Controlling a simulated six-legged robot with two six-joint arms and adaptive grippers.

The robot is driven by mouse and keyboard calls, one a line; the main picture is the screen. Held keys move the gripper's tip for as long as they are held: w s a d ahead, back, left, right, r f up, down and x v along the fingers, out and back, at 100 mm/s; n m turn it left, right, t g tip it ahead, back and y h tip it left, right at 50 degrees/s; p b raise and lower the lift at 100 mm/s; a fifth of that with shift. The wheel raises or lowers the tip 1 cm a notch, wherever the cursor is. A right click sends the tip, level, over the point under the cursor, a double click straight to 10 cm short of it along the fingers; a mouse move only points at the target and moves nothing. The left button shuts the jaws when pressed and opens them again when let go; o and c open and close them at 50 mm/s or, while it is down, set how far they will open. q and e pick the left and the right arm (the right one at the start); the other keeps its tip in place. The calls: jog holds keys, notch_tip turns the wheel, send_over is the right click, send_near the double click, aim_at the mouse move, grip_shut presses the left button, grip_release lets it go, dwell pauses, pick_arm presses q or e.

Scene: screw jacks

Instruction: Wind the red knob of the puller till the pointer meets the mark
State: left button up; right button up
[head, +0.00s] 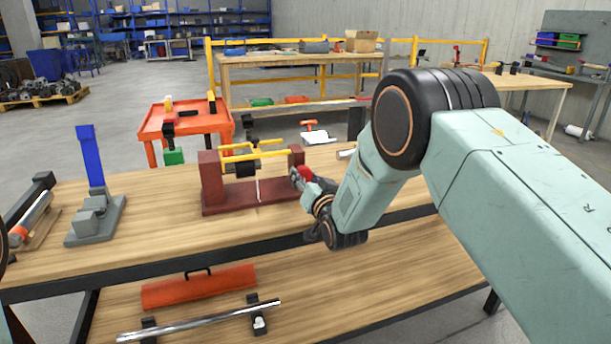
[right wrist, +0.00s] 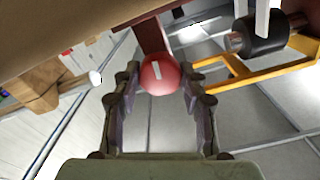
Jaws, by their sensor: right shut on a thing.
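The puller (head: 262,196) stands on the workbench, a dark red frame with two uprights, yellow bars and a dark cylinder (head: 243,168) between them. The dark cylinder also shows in the right wrist view (right wrist: 262,43). A thin pale upright line (head: 258,190) shows at the puller's front; I cannot tell whether it is the pointer or the mark. The red knob (right wrist: 160,74) is at the puller's right end, with a white stripe on its face. My right gripper (head: 304,178) is shut on it, one finger on each side. My left gripper is not in view.
A grey stand with a blue upright (head: 91,160) is on the bench's left. An orange tool cart (head: 185,122) stands behind the bench. An orange box (head: 198,285) and a metal rod (head: 200,320) lie on the lower shelf. The bench top before the puller is clear.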

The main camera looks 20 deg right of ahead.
jog(key=shift+m, duration=0.3)
jog(key=o, duration=1.1)
jog(key=shift+o, duration=0.2)
jog(key=s, duration=1.2)
jog(key=shift+d, duration=0.25)
